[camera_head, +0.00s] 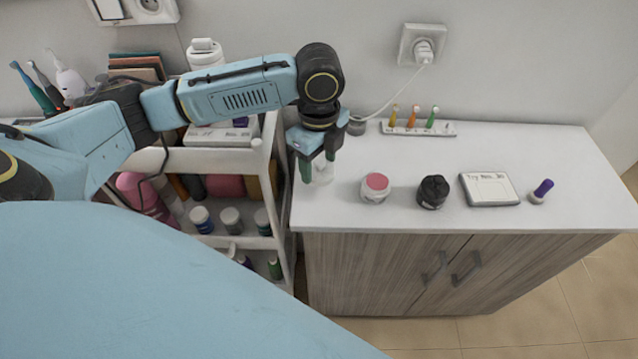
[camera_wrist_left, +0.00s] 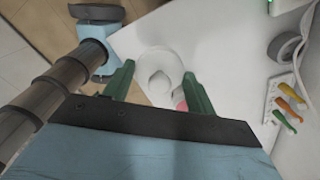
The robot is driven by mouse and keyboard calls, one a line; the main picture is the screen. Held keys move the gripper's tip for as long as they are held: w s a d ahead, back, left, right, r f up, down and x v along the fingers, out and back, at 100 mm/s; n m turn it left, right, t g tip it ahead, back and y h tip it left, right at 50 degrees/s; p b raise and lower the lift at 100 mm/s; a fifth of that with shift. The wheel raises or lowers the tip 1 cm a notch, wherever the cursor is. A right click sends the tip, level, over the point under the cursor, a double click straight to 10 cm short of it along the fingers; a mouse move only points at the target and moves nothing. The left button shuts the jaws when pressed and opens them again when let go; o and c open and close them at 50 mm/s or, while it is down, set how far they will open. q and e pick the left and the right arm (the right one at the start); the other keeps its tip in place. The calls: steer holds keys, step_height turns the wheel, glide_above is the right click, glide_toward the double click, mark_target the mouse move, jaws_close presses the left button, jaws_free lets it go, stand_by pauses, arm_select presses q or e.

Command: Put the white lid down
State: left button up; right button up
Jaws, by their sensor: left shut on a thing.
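My left gripper (camera_head: 318,176) is over the left end of the white cabinet top (camera_head: 470,215), fingers pointing down. It is shut on the white lid (camera_head: 323,172), which shows between the green fingers. The left wrist view also shows my left gripper (camera_wrist_left: 158,88) and the round white lid (camera_wrist_left: 159,62) with a raised knob between the fingertips. The lid is low over the cabinet top; I cannot tell whether it touches.
Right of the gripper stand a pink-topped jar (camera_head: 375,188), a black jar (camera_head: 433,191), a white sign (camera_head: 489,189) and a purple-capped tube (camera_head: 541,191). A holder with coloured brushes (camera_head: 418,128) is at the back. A filled cart (camera_head: 231,239) stands left.

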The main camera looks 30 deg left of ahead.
mark_target(319, 160)
arm_select(q)
step_height(319, 160, down, 2)
steer(key=shift+f, duration=0.25)
steer(key=shift+f+b, duration=0.3)
steer(key=shift+f, duration=2)
steer(key=o, duration=1)
steer(key=shift+f, duration=0.1)
steer(key=shift+c, duration=0.2)
step_height(319, 160, up, 12)
steer(key=shift+r+p, duration=0.15)
steer(key=shift+p, duration=0.45)
